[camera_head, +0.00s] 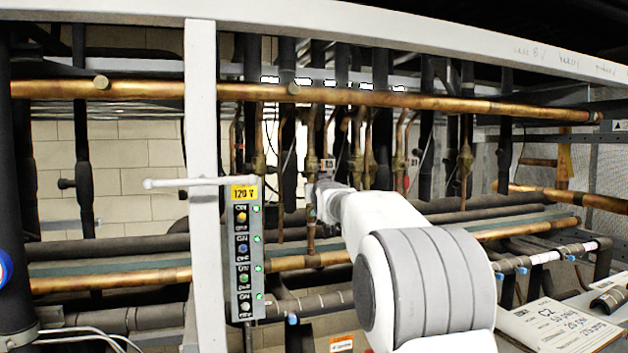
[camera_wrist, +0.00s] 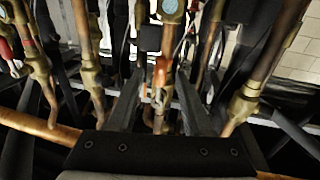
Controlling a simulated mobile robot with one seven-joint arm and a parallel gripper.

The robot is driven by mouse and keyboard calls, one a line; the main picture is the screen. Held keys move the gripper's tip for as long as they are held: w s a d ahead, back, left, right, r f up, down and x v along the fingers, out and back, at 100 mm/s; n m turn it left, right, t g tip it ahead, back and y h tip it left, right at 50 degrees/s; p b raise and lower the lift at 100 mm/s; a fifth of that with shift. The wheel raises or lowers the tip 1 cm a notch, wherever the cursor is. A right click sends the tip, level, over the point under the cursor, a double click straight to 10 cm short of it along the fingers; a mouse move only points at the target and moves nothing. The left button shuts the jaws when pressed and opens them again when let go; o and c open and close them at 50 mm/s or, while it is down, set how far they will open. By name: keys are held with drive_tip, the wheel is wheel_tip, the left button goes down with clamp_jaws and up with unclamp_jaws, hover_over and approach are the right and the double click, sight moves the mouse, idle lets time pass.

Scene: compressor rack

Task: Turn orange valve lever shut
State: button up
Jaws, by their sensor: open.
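The orange valve lever (camera_wrist: 160,74) shows in the wrist view as a small orange-red piece on a brass valve (camera_wrist: 158,97), near the middle of the picture. My gripper (camera_wrist: 159,84) is open, with one dark finger on each side of the lever and valve. I cannot tell whether either finger touches the lever. In the head view, my gripper (camera_head: 322,190) reaches in among the vertical copper pipes. There my arm and gripper largely hide the lever, and its angle is not clear.
A white post (camera_head: 202,150) and a switch box (camera_head: 243,262) stand left of my arm. A long copper pipe (camera_head: 400,98) crosses above my gripper. Other brass valves (camera_wrist: 245,100) and pipes stand close on both sides. Lower pipes (camera_head: 110,280) run across below.

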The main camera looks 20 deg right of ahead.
drive_tip(key=shift+w+d+p, duration=0.15)
drive_tip(key=shift+w+p, duration=0.1)
drive_tip(key=shift+w, duration=0.45)
drive_tip(key=shift+w+d+p, duration=0.1)
drive_tip(key=shift+w+p, duration=0.1)
drive_tip(key=shift+w, duration=0.45)
drive_tip(key=shift+c, duration=0.3)
clamp_jaws()
